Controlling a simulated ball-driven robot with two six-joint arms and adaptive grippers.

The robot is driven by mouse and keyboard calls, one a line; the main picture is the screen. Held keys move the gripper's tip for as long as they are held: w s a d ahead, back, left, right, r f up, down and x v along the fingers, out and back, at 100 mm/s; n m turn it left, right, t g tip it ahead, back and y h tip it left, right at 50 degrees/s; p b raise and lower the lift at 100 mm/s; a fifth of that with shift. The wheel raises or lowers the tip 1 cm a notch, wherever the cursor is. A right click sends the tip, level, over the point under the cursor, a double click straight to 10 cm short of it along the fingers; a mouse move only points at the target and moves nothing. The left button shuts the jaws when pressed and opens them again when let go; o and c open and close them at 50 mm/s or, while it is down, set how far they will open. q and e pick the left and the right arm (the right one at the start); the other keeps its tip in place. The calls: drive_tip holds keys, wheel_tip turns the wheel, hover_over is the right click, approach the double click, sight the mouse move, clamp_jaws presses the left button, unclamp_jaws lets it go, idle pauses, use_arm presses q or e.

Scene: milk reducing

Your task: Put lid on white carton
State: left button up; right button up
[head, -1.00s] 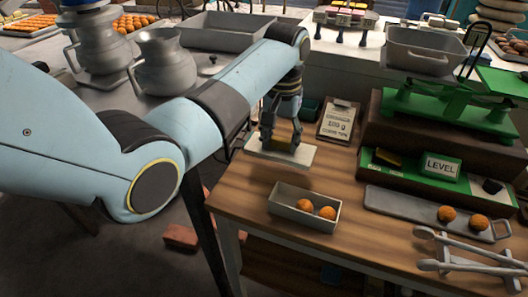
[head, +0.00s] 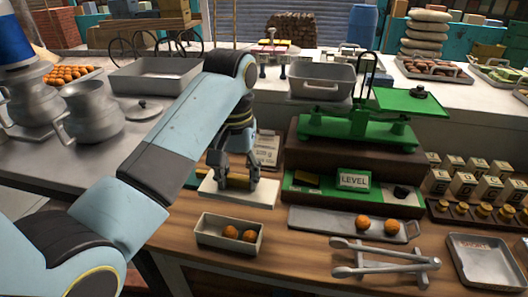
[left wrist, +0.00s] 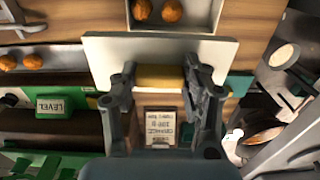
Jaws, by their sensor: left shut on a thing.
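The white carton (head: 212,238) stands open on the wooden table, with two orange balls inside. The lid (head: 262,194) is a flat white plate with a yellow bar handle (left wrist: 160,77). My left gripper (head: 239,184) is shut on the lid by this handle, one finger at each end. The lid is level, just behind the carton and apart from it. I cannot tell whether it touches the table. The lid also shows in the left wrist view (left wrist: 104,50). My right gripper is out of view.
A green balance scale (head: 357,130) on a dark stand and a green base with a LEVEL sign (head: 353,179) are right of the lid. A grey tray (head: 305,220) with two orange balls and metal tongs (head: 385,262) lie right of the carton. A placard (head: 267,150) is behind the lid.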

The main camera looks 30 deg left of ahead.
sight(227, 194)
use_arm(q)
drive_tip(key=s, duration=0.2)
drive_tip(key=s+a+f, duration=0.1)
drive_tip(key=shift+p, duration=0.35)
drive_tip(key=f, duration=0.3)
drive_tip(key=s+f, duration=0.1)
drive_tip(key=f, duration=0.1)
drive_tip(key=shift+a, duration=0.1)
drive_tip(key=shift+f, duration=0.8)
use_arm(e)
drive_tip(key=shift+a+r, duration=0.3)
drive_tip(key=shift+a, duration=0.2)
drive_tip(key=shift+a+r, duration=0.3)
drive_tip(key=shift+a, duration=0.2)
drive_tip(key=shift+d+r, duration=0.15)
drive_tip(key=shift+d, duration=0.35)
use_arm(q)
drive_tip(key=shift+f, duration=0.45)
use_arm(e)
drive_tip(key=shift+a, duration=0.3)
